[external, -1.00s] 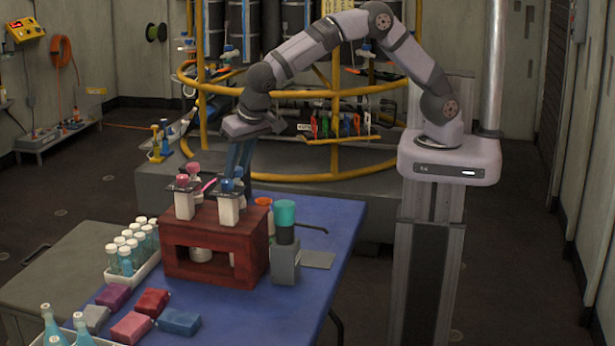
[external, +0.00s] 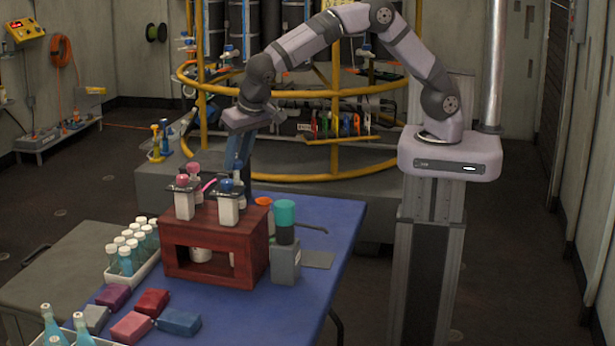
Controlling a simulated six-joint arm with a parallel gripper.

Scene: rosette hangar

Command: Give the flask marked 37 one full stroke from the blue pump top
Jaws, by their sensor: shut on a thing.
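A dark red wooden stand (external: 212,232) on the blue table carries pump bottles, one with a pink top (external: 182,180) and one with a blue pump top (external: 226,185). My gripper (external: 235,166) points down behind and just above the blue-topped bottle. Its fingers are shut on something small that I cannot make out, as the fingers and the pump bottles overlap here. Pale flask shapes (external: 201,254) show in the stand's front opening. No number 37 can be read.
A grey block with a teal-topped cylinder (external: 284,212) stands right of the stand. A white rack of capped bottles (external: 128,262) is at left. Several coloured blocks (external: 131,327) lie in front. A yellow railing (external: 300,92) stands behind; the table's right side is mostly clear.

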